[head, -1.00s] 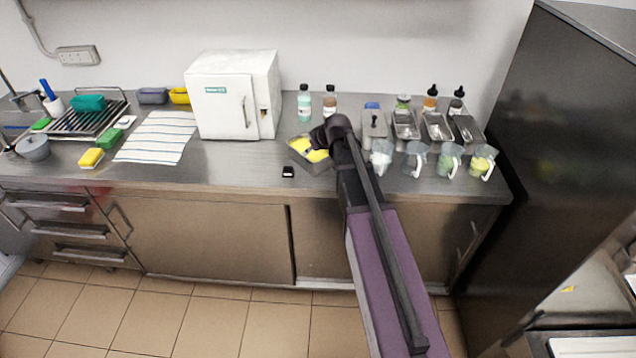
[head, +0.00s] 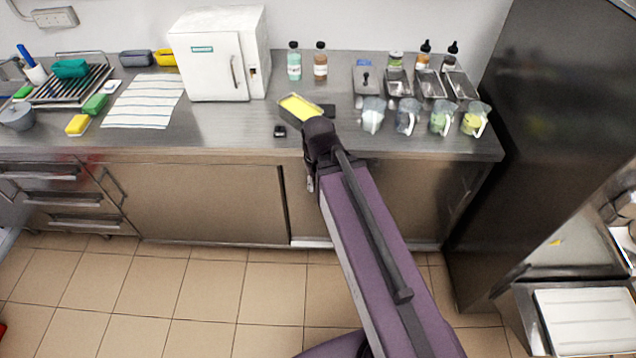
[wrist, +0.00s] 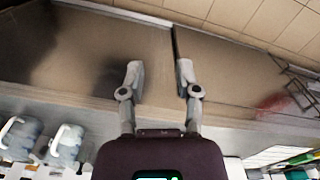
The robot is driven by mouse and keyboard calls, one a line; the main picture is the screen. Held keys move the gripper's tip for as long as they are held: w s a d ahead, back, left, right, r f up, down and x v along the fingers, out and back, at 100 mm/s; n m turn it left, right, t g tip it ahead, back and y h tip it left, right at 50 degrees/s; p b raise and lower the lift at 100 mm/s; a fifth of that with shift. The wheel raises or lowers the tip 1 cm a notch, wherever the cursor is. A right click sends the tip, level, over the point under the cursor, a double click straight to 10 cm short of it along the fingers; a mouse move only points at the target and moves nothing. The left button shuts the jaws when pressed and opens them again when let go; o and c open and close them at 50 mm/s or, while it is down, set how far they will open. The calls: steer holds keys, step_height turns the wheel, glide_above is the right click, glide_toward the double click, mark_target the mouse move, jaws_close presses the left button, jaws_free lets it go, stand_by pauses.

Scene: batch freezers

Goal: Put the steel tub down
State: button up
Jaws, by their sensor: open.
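A steel tub (head: 288,112) with yellow contents stands upright on the steel counter (head: 225,130), to the right of the white freezer box. My gripper (wrist: 158,78) is open, with nothing between its fingers in the wrist view. It is apart from the tub, in front of the counter, with cabinet doors (wrist: 150,45) beyond its fingertips. In the head view my arm's dark end is just below and right of the tub; the fingers are mostly hidden there.
A small black device (head: 280,131) lies in front of the tub. The white freezer box (head: 210,65) is left of it. Several clear jugs (head: 406,117) and open steel pans (head: 430,85) stand to the right. Two bottles (head: 320,66) stand behind. A tall dark cabinet (head: 545,130) bounds the right.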

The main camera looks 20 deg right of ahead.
steer(key=shift+w, duration=0.1)
steer(key=w+d+r+n+t+y, duration=0.1)
steer(key=w+t, duration=0.1)
steer(key=w, duration=0.7)
steer(key=w+d+r+n+t+y, duration=0.1)
steer(key=w+d+r+n+t, duration=0.1)
steer(key=w, duration=0.7)
steer(key=w+d+r+n+t+y+b, duration=0.1)
steer(key=w+t, duration=0.3)
steer(key=w, duration=0.5)
steer(key=shift+d+r+n+y, duration=0.15)
steer(key=shift+d+n+y, duration=0.35)
steer(key=shift+d+n, duration=0.2)
steer(key=shift+w+a, duration=0.1)
steer(key=shift+w, duration=0.05)
steer(key=b, duration=0.5)
glide_toward(291, 125)
steer(key=shift+w+a+r, duration=0.15)
steer(key=shift+w+r, duration=0.5)
steer(key=shift+w, duration=0.25)
steer(key=shift+w+a+f+b, duration=0.3)
steer(key=shift+w+f+b, duration=0.15)
steer(key=shift+b, duration=0.2)
steer(key=shift+w, duration=0.15)
steer(key=shift+a+b+x, duration=0.2)
steer(key=shift+b+x, duration=1.5)
steer(key=shift+x, duration=0.85)
